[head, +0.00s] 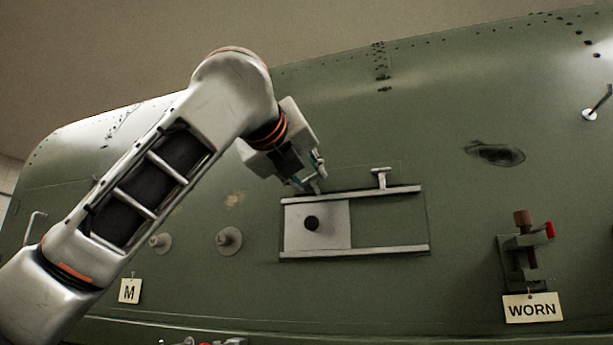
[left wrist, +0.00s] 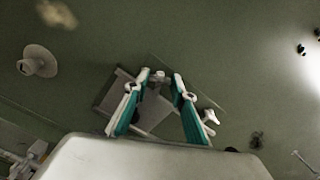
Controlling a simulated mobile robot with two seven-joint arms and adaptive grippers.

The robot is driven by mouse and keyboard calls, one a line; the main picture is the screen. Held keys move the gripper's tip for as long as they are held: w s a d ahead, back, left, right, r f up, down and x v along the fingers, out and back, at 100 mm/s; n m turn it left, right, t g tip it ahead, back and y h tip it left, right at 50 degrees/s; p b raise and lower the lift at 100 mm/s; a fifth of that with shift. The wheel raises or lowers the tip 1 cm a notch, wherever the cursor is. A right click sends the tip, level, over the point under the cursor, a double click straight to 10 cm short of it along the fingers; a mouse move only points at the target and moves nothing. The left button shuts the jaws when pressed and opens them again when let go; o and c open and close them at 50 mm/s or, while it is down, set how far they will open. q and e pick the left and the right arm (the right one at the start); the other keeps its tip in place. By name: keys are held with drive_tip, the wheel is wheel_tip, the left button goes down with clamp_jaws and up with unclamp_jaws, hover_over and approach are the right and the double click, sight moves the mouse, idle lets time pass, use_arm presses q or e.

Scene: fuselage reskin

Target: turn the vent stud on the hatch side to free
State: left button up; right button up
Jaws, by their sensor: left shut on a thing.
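The hatch on the green fuselage has two pale horizontal rails (head: 390,250) with a light sliding plate (head: 335,232) at the left, marked by a dark round spot. A T-shaped stud (head: 381,175) stands above the top rail; it also shows in the left wrist view (left wrist: 210,117). My left gripper (head: 316,187) is at the hatch's upper left corner. In the left wrist view its fingers (left wrist: 159,82) are shut around a small pale stud head (left wrist: 158,75). The fingers partly hide this stud, and its turn angle cannot be told. My right gripper is not in view.
Two round grey knobs (head: 229,240) sit left of the hatch, near a tag marked M (head: 130,290). A clamp with a red end (head: 525,248) and a WORN tag (head: 532,308) are at the right. A dark dent (head: 495,153) is above.

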use_arm(q)
drive_tip(key=n, duration=0.2)
drive_tip(key=shift+n, duration=0.4)
drive_tip(key=n+b, duration=0.1)
drive_tip(key=n, duration=0.2)
drive_tip(key=shift+n, duration=0.3)
drive_tip(key=n+b, duration=0.1)
drive_tip(key=n, duration=0.2)
drive_tip(key=shift+n+b, duration=0.45)
drive_tip(key=shift+n, duration=1.15)
drive_tip(key=o, duration=1.1)
